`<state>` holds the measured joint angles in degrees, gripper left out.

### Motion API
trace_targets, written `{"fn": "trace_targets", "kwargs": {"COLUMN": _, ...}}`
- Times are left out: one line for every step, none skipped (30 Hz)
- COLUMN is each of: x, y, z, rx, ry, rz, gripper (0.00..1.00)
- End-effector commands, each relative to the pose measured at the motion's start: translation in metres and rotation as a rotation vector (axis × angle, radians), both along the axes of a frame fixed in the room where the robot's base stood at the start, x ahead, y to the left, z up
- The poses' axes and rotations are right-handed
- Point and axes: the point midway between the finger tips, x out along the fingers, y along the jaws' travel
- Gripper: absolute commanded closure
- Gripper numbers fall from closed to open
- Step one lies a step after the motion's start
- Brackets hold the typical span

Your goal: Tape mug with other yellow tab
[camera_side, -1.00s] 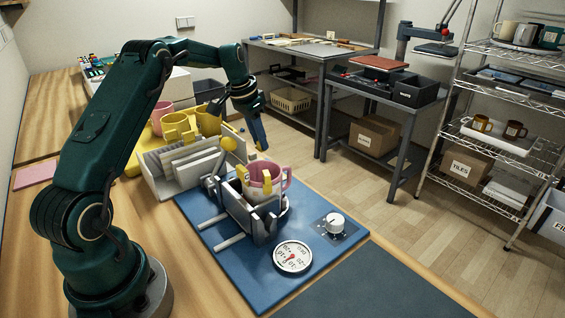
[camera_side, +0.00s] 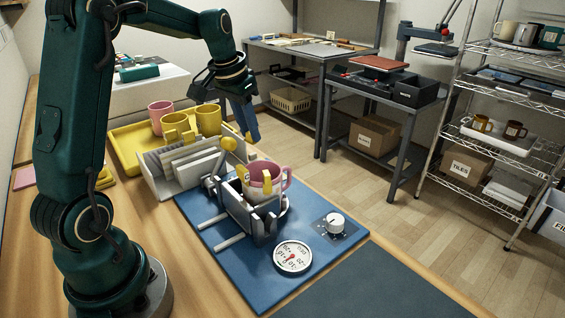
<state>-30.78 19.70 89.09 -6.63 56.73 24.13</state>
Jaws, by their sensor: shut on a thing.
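A pink mug (camera_side: 280,178) sits in the grey press (camera_side: 256,212) on the blue board, with yellow strips (camera_side: 267,181) standing up its side. My gripper (camera_side: 249,138) points down behind the press, above and beyond the mug and apart from it. Its blue fingers are shut on a small yellow tab, mostly hidden between the fingertips. A grey slotted rack (camera_side: 150,178) with white panels stands left of the press.
A yellow tray (camera_side: 124,140) behind the rack holds a pink mug (camera_side: 160,112) and yellow mugs (camera_side: 208,120). A round gauge (camera_side: 292,257) and a white knob (camera_side: 334,222) sit at the board's front. A yellow ball-ended lever (camera_side: 228,144) rises beside the press.

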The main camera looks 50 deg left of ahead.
Motion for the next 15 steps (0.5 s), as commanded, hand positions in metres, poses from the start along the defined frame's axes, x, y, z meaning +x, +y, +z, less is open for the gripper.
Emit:
{"fn": "trace_targets", "kwargs": {"x": -0.009, "y": -0.010, "z": 0.007, "rx": 0.003, "ry": -0.003, "rz": 0.000, "gripper": 1.00}}
{"fn": "trace_targets", "kwargs": {"x": -0.014, "y": -0.014, "z": 0.010, "rx": 0.002, "ry": -0.003, "rz": 0.002, "gripper": 1.00}}
{"fn": "trace_targets", "kwargs": {"x": -0.020, "y": -0.020, "z": 0.013, "rx": 0.003, "ry": -0.004, "rz": 0.003, "gripper": 1.00}}
{"fn": "trace_targets", "kwargs": {"x": -0.024, "y": -0.024, "z": 0.015, "rx": 0.002, "ry": -0.004, "rz": 0.001, "gripper": 1.00}}
{"fn": "trace_targets", "kwargs": {"x": -0.028, "y": -0.027, "z": 0.018, "rx": 0.003, "ry": -0.004, "rz": 0.001, "gripper": 1.00}}
{"fn": "trace_targets", "kwargs": {"x": -0.032, "y": -0.032, "z": 0.021, "rx": 0.002, "ry": -0.003, "rz": -0.002, "gripper": 1.00}}
{"fn": "trace_targets", "kwargs": {"x": -0.035, "y": -0.035, "z": 0.023, "rx": 0.002, "ry": -0.004, "rz": -0.005, "gripper": 1.00}}
{"fn": "trace_targets", "kwargs": {"x": -0.038, "y": -0.037, "z": 0.025, "rx": 0.001, "ry": -0.002, "rz": -0.008, "gripper": 1.00}}
{"fn": "trace_targets", "kwargs": {"x": -0.041, "y": -0.040, "z": 0.028, "rx": 0.001, "ry": -0.003, "rz": -0.014, "gripper": 1.00}}
{"fn": "trace_targets", "kwargs": {"x": -0.042, "y": -0.042, "z": 0.031, "rx": 0.001, "ry": -0.003, "rz": -0.018, "gripper": 1.00}}
{"fn": "trace_targets", "kwargs": {"x": -0.043, "y": -0.044, "z": 0.034, "rx": 0.002, "ry": -0.003, "rz": -0.023, "gripper": 1.00}}
{"fn": "trace_targets", "kwargs": {"x": -0.042, "y": -0.045, "z": 0.036, "rx": 0.001, "ry": -0.002, "rz": -0.026, "gripper": 1.00}}
{"fn": "trace_targets", "kwargs": {"x": -0.042, "y": -0.045, "z": 0.037, "rx": 0.000, "ry": -0.001, "rz": -0.027, "gripper": 1.00}}
{"fn": "trace_targets", "kwargs": {"x": -0.042, "y": -0.045, "z": 0.037, "rx": 0.000, "ry": 0.000, "rz": -0.028, "gripper": 1.00}}
{"fn": "trace_targets", "kwargs": {"x": -0.042, "y": -0.046, "z": 0.036, "rx": -0.001, "ry": 0.002, "rz": -0.029, "gripper": 1.00}}
